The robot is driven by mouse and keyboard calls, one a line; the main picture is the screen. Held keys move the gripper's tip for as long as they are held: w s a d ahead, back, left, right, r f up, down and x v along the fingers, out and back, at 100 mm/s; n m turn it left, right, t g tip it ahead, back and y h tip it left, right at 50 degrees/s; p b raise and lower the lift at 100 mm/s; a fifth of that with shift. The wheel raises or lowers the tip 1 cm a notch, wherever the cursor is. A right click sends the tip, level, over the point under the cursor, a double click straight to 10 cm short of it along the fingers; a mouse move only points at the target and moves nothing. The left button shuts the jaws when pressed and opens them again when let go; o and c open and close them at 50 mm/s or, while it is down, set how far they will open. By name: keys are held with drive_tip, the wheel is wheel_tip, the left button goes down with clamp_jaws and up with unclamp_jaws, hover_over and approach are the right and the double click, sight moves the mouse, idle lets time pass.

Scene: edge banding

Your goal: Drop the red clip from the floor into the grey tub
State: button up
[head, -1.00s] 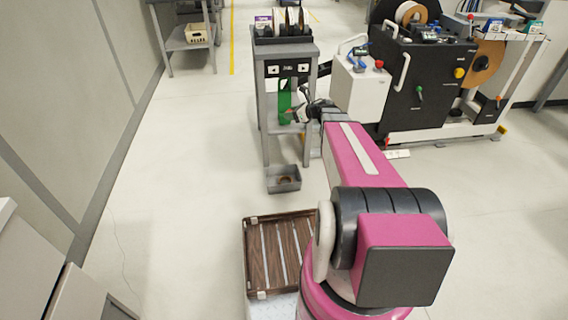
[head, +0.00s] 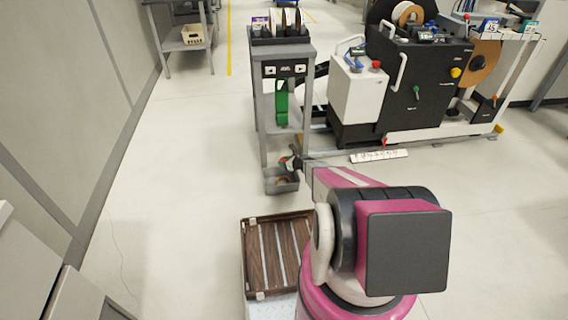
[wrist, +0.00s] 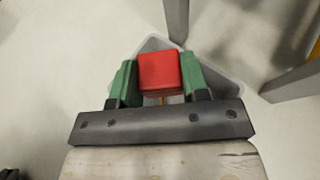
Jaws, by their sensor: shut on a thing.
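The red clip (wrist: 159,72) is held between the two green fingers of my gripper (wrist: 160,85) in the wrist view. My gripper is shut on it. In the head view my gripper (head: 287,162) is small and sits over the back part of the grey tub (head: 283,187), which stands on the floor in front of the small grey stand. In the wrist view the tub (wrist: 232,89) shows behind and below the clip, partly hidden by the clip and fingers. A brownish item lies inside the tub. The exact height of the clip above the tub is hard to tell.
The grey stand (head: 259,95) with its legs rises just behind the tub. A black machine (head: 430,90) stands to the right. A crate of dark wooden strips (head: 246,262) lies nearer to me. The floor left of the tub is clear.

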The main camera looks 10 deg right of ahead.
wheel_tip(320, 180, down, 6)
drive_tip(key=shift+f, duration=0.25)
idle(0.4)
drive_tip(key=o, duration=1)
drive_tip(key=v, duration=1)
drive_tip(key=shift+s+d+r, duration=0.2)
drive_tip(key=shift+s+r, duration=0.1)
